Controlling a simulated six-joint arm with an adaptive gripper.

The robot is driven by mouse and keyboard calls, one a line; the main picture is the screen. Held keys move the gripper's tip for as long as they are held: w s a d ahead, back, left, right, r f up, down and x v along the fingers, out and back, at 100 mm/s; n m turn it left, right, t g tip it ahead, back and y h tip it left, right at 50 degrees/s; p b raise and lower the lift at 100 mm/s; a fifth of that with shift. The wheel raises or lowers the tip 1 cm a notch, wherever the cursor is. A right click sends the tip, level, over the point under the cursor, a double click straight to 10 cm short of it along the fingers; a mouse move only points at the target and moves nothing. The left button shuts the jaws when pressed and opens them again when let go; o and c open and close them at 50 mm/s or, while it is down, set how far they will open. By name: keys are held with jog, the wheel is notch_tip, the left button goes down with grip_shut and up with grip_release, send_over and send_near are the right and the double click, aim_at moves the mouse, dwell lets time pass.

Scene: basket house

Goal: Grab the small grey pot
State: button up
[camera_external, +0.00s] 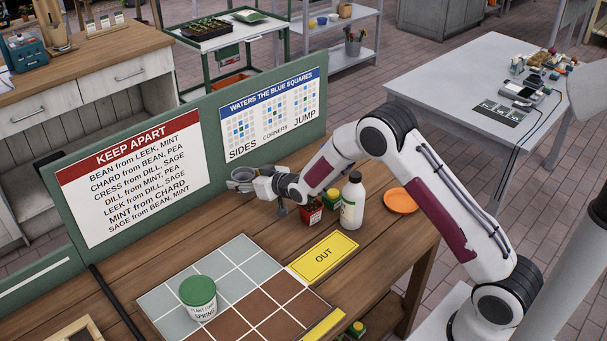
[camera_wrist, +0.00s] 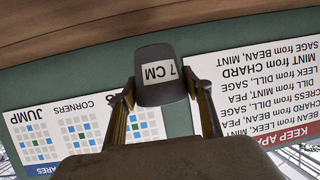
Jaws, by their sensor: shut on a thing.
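The small grey pot (camera_wrist: 155,60) carries a white label reading "7 CM" and sits between my gripper's two fingers in the wrist view. In the external view the grey pot (camera_external: 241,178) is at the tip of my gripper (camera_external: 256,182), in front of the green board. My gripper (camera_wrist: 160,104) is shut on the pot, with one finger on each side of it. I cannot tell for certain whether the pot is clear of the table.
A green board (camera_external: 213,101) with two printed signs stands close behind the pot. A red pot (camera_external: 312,211), a white bottle (camera_external: 352,201) and an orange plate (camera_external: 401,200) are to the right. A tiled grid (camera_external: 262,262) holds a green-lidded tin (camera_external: 199,298). A yellow OUT card (camera_external: 323,258) lies beside it.

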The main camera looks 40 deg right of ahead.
jog(key=shift+r, duration=1.9)
jog(key=shift+r, duration=0.1)
